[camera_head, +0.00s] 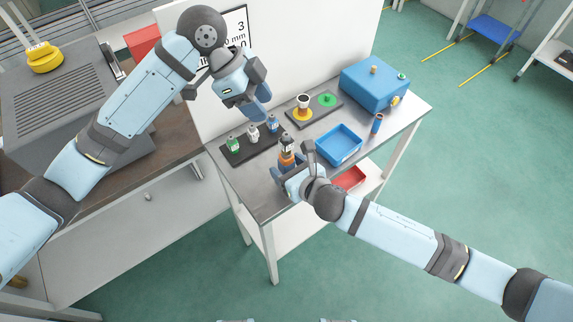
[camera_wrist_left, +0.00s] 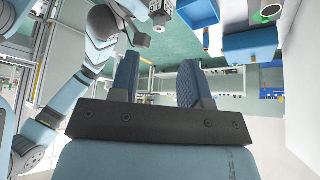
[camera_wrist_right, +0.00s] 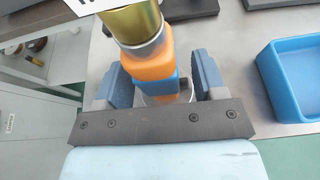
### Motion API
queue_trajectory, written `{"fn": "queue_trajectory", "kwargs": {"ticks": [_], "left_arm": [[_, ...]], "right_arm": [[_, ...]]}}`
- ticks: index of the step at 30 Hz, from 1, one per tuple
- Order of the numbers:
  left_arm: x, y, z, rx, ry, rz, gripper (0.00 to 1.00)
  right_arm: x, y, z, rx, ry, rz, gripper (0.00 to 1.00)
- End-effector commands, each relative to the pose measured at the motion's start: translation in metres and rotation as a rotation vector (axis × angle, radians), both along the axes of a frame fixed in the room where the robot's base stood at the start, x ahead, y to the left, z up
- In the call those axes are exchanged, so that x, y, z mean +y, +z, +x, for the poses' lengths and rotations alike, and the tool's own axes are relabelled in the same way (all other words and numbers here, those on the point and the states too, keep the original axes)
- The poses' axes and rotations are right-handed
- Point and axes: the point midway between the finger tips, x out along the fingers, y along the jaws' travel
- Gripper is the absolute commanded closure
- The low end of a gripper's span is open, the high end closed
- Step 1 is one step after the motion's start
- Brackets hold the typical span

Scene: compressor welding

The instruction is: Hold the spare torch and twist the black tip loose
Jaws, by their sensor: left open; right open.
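The spare torch (camera_head: 286,158) stands upright near the table's front edge, with an orange body and a dark top end in the head view. In the right wrist view its orange and blue body (camera_wrist_right: 153,68) and a gold section (camera_wrist_right: 132,22) show; its black tip is out of frame there. My right gripper (camera_wrist_right: 165,84) is open, with its fingers on either side of the torch body. In the head view the right gripper (camera_head: 287,174) partly hides the torch's lower part. My left gripper (camera_head: 262,108) is open and empty above the table's back left; its fingers also show in the left wrist view (camera_wrist_left: 158,82).
A black rack (camera_head: 236,157) with several small bottles lies behind the torch. A blue tray (camera_head: 352,151) is to its right, with a blue and orange cylinder (camera_head: 376,125) beyond. A dark plate (camera_head: 317,115) carries a yellow-based cup and green disc. A blue box (camera_head: 365,88) stands behind.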

Motion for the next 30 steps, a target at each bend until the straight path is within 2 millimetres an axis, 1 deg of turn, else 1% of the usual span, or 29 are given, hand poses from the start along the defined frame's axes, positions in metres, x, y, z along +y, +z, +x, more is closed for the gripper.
{"fn": "queue_trajectory", "kwargs": {"ticks": [3,11,12,14,15,17,18,20,21,23,26,30], "left_arm": [[-0.0001,0.0,0.0,0.0,0.0,0.0,0.57],[0.0,0.0,0.0,0.0,0.0,0.0,0.57],[0.0,0.0,0.0,0.0,0.0,0.0,0.57],[0.0,0.0,0.0,0.0,0.0,0.0,0.57],[0.0,0.0,0.0,0.0,0.0,0.0,0.57],[0.0,0.0,0.0,0.0,0.0,0.0,0.57],[0.0,0.0,0.0,0.0,0.0,0.0,0.57],[0.0,0.0,0.0,0.0,0.0,0.0,0.57],[0.0,0.0,0.0,0.0,0.0,0.0,0.55],[-0.0002,0.0001,0.0,0.001,0.003,0.001,0.42],[-0.0015,0.0006,-0.0001,0.018,0.032,0.011,0.42],[-0.0072,0.0013,-0.0015,0.088,0.162,0.052,0.42]], "right_arm": [[0.0036,-0.0017,0.0048,-0.001,0.0,0.001,0.36],[0.0043,-0.0023,0.0059,-0.001,0.001,0.001,0.36],[0.0042,-0.0023,0.0058,0.0,0.001,0.0,0.38],[0.0042,-0.0023,0.0058,0.0,0.001,0.0,0.52],[0.0041,-0.0023,0.0057,0.0,0.0,0.0,0.61],[0.0041,-0.0024,0.0057,0.0,0.001,0.0,0.75],[0.0041,-0.0024,0.0057,0.0,0.001,0.0,0.84],[0.0041,-0.0023,0.0056,0.0,0.001,0.0,0.98],[0.0041,-0.0023,0.0056,0.0,0.001,0.0,1.0],[0.0041,-0.0023,0.0056,0.0,0.0,0.0,1.0],[0.004,-0.0024,0.0055,0.0,0.0,0.0,1.0],[0.0041,-0.0024,0.0054,0.0,0.001,0.0,1.0]]}}
